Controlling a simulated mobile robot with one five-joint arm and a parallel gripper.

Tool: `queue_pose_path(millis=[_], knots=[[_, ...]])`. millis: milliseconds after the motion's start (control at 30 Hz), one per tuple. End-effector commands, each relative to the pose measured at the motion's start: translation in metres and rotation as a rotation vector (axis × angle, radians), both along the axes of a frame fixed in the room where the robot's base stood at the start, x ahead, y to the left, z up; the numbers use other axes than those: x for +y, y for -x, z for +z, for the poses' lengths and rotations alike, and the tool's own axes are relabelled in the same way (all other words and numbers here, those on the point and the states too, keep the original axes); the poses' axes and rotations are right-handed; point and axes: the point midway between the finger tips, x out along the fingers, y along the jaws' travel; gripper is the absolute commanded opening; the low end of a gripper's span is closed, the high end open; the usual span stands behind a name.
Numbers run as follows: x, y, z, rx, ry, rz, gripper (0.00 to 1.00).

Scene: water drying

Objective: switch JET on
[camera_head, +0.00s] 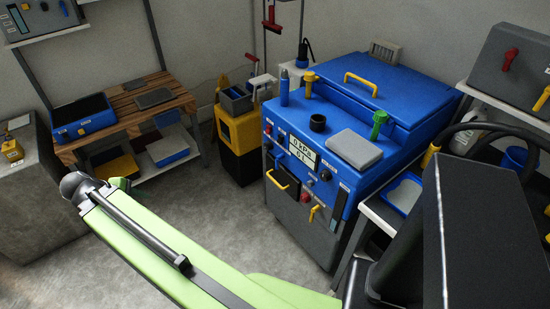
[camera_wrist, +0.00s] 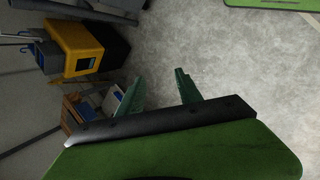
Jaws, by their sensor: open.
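The blue machine (camera_head: 335,185) stands right of centre in the head view. Its sloped front panel carries a small white display (camera_head: 302,152), red and dark knobs, yellow handles and a dark slot. The panel lettering is too small to read, so I cannot tell which control is JET. My gripper (camera_wrist: 159,76) shows in the wrist view with two green fingers spread apart and nothing between them. It points over bare grey floor. The machine's panel does not show in the wrist view. My green arm crosses the lower part of the head view, left of and apart from the machine.
A yellow and black box stand (camera_head: 238,135) is left of the machine; it also shows in the wrist view (camera_wrist: 75,47). A wooden table (camera_head: 125,112) holds a blue tray (camera_head: 82,122). A grey block (camera_head: 42,195) stands far left. The floor (camera_head: 215,215) between is clear.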

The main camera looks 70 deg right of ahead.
Motion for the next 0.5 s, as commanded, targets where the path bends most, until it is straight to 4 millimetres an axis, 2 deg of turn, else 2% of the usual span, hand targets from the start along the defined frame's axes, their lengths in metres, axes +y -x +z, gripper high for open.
queue_pose_path(millis=[33, 100, 200, 300, 333, 400, 500], knots=[[-0.054, 0.017, -0.046, 0.084, 0.106, 0.039, 0.42], [-0.121, 0.046, -0.056, 0.244, 0.248, 0.108, 0.42], [-0.200, 0.093, -0.060, 0.522, 0.404, 0.176, 0.42], [-0.253, 0.137, -0.052, 0.803, 0.491, 0.212, 0.42], [-0.265, 0.148, -0.049, 0.879, 0.506, 0.219, 0.42], [-0.284, 0.169, -0.041, 1.030, 0.524, 0.226, 0.42], [-0.298, 0.187, -0.029, 1.176, 0.528, 0.229, 0.42]])
